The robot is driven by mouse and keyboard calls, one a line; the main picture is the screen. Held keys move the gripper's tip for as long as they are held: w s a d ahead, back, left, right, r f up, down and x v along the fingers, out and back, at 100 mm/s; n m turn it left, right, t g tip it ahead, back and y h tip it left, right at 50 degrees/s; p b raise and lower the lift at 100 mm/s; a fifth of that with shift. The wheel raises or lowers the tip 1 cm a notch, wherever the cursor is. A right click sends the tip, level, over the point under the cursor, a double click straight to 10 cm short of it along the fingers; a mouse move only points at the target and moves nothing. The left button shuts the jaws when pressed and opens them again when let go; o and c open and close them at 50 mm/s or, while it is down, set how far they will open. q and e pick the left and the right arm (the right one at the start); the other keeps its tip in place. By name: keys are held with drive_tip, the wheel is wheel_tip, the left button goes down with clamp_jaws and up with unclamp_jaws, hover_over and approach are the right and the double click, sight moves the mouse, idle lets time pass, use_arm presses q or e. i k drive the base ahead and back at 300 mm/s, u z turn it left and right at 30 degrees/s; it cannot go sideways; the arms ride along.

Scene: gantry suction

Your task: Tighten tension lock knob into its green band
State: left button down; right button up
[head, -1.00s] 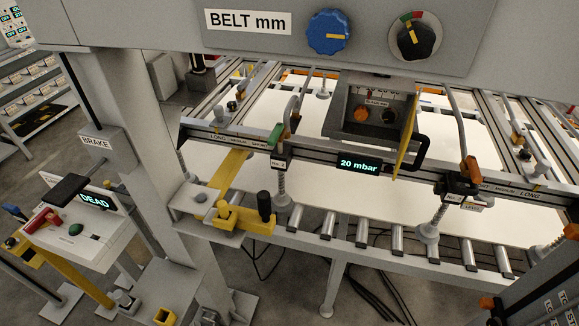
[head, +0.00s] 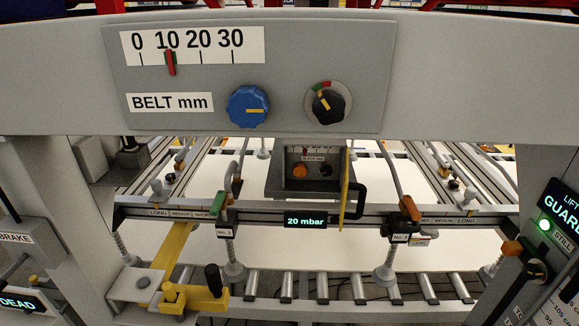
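The tension lock knob (head: 328,106) is a black round knob on the upper grey panel in the head view. Neither gripper is in view.
The panel is on a grey crossbeam (head: 450,95). A lit GUARD panel (head: 562,215) is at right. The space before the knobs is clear.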

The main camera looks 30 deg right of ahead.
sight(326, 170)
drive_tip(key=z, duration=0.7)
drive_tip(key=k, duration=0.75)
drive_tip(key=z, duration=0.35)
